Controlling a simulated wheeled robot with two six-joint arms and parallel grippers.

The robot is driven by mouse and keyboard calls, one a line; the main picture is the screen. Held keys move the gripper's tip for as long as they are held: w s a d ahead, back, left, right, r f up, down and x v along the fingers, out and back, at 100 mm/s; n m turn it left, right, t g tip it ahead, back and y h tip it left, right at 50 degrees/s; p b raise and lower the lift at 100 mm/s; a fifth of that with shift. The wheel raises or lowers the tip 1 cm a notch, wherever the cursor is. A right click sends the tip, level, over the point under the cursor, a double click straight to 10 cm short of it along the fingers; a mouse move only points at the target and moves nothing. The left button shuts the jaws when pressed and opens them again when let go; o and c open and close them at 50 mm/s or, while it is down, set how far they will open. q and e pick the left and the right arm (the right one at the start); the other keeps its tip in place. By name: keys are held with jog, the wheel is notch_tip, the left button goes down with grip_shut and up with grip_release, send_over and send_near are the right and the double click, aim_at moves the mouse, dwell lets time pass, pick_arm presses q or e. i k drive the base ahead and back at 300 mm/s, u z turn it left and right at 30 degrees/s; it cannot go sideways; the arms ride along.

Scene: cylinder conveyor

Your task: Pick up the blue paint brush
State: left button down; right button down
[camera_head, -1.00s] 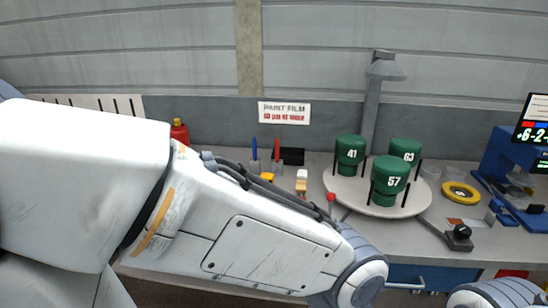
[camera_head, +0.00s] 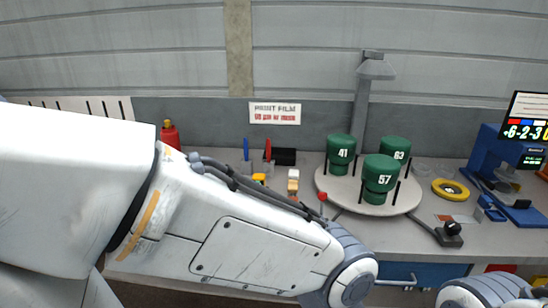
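A slim upright blue item (camera_head: 246,149), likely the blue paint brush, stands toward the back of the workbench, left of a similar red item (camera_head: 267,150). Its lower part is partly hidden behind my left arm. My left arm crosses the view from the left, in front of the bench. Neither gripper shows in the picture, so their fingers cannot be seen. Part of my other arm shows at the lower right edge.
A round white turntable (camera_head: 335,196) holds green cylinders marked 41, 57 and 63. A lamp-like post (camera_head: 366,95) rises behind it. A black box (camera_head: 285,156), a red bottle (camera_head: 170,135), a yellow ring (camera_head: 450,190) and a blue machine (camera_head: 497,165) stand on the bench.

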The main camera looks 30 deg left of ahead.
aim_at(245, 146)
jog(key=u, duration=0.55)
jog(key=k, duration=0.65)
jog(key=u, duration=1)
jog(key=i, duration=1.5)
jog(key=z, duration=0.95)
jog(key=i, duration=0.65)
jog(key=z, duration=0.75)
